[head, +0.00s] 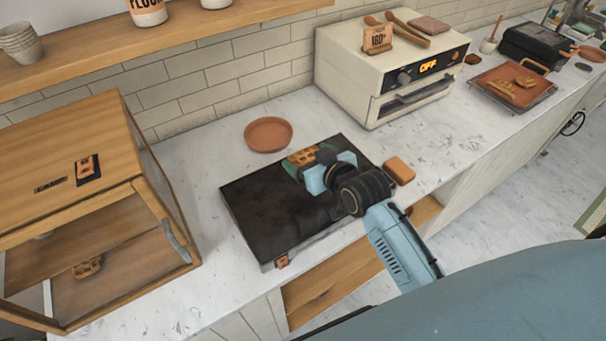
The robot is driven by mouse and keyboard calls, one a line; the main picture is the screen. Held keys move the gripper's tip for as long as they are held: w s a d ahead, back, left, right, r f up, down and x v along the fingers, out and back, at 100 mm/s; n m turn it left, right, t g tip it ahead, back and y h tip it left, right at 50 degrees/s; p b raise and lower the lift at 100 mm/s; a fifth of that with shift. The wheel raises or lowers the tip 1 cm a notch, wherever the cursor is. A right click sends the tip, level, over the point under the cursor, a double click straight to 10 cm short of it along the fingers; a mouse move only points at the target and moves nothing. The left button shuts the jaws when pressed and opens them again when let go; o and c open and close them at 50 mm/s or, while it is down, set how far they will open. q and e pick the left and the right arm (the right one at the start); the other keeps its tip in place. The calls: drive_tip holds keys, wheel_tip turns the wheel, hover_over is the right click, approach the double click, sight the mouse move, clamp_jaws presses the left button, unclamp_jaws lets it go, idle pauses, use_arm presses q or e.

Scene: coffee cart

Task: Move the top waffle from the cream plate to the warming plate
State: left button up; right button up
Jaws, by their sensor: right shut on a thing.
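A golden-brown waffle (301,157) is at the fingertips of my right gripper (306,162), which is shut on it. The gripper reaches in from the lower right and hides part of the waffle. Both are over the far right part of the black, flat warming plate (265,205). I cannot tell whether the waffle touches the plate's surface. No cream plate can be made out in this view. My left gripper is not in view.
An empty terracotta dish (268,134) lies behind the warming plate. A small orange-brown block (399,170) lies to its right. A wooden cabinet (90,185) stands at left, a cream oven (385,70) at back right. A tray (512,88) with food lies farther right.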

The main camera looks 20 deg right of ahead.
drive_tip(key=f, duration=0.2)
drive_tip(key=s+f, duration=0.1)
drive_tip(key=f, duration=0.1)
drive_tip(key=shift+w+f, duration=0.1)
drive_tip(key=shift+f, duration=0.35)
wheel_tip(320, 180, down, 3)
drive_tip(key=shift+f+b, duration=0.1)
drive_tip(key=shift+b, duration=0.25)
drive_tip(key=shift+f, duration=0.1)
drive_tip(key=o, duration=0.5)
drive_tip(key=shift+f, duration=0.1)
drive_tip(key=o, duration=0.4)
drive_tip(key=shift+r, duration=0.25)
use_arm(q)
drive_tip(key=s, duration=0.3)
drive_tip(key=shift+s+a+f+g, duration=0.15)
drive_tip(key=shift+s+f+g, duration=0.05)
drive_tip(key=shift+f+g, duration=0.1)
use_arm(e)
wheel_tip(320, 180, up, 4)
drive_tip(key=r, duration=0.1)
hover_over(335, 222)
drive_tip(key=shift+f, duration=0.25)
